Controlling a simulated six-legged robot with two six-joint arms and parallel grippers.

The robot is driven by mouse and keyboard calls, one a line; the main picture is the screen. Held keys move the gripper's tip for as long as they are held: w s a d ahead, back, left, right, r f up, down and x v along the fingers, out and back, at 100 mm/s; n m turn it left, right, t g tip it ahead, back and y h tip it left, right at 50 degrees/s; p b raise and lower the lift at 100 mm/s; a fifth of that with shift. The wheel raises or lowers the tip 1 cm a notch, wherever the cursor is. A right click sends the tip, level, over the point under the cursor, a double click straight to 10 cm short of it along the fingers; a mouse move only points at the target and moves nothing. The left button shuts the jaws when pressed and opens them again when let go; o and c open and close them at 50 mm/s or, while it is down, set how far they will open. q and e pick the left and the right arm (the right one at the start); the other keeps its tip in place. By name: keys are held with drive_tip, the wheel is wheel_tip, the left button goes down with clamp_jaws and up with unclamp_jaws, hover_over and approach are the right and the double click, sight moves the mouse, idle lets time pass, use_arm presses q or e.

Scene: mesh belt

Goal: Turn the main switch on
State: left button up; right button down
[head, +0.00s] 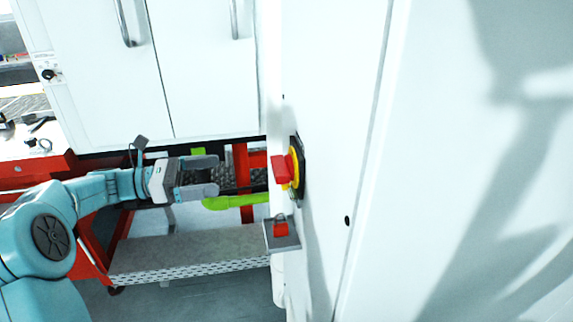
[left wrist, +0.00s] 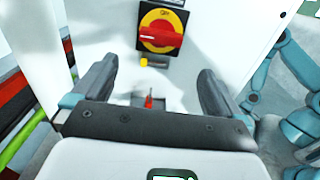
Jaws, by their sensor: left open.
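The main switch is a red handle (head: 281,169) on a yellow disc (head: 294,168) with a black plate, on the side of a white cabinet. In the left wrist view the red handle (left wrist: 160,38) lies roughly crosswise on the disc; the small lettering above it is too small to read surely. My left gripper (head: 217,174) is open and empty, left of the switch and apart from it, its fingers pointing toward the cabinet. In the left wrist view the switch shows beyond and above the open fingers (left wrist: 157,78). My right gripper is not in view.
A small yellow piece (left wrist: 144,62) sits just under the switch plate. White cupboards (head: 200,80), a red frame (head: 243,170) and a bright green bar (head: 236,201) stand behind.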

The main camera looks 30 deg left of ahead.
sight(273, 169)
use_arm(q)
drive_tip(key=p+x, duration=0.1)
drive_tip(key=x, duration=1.3)
drive_tip(key=shift+w+d+p, duration=0.1)
drive_tip(key=shift+d+p, duration=0.3)
drive_tip(key=shift+w+d, duration=0.3)
drive_tip(key=c, duration=0.7)
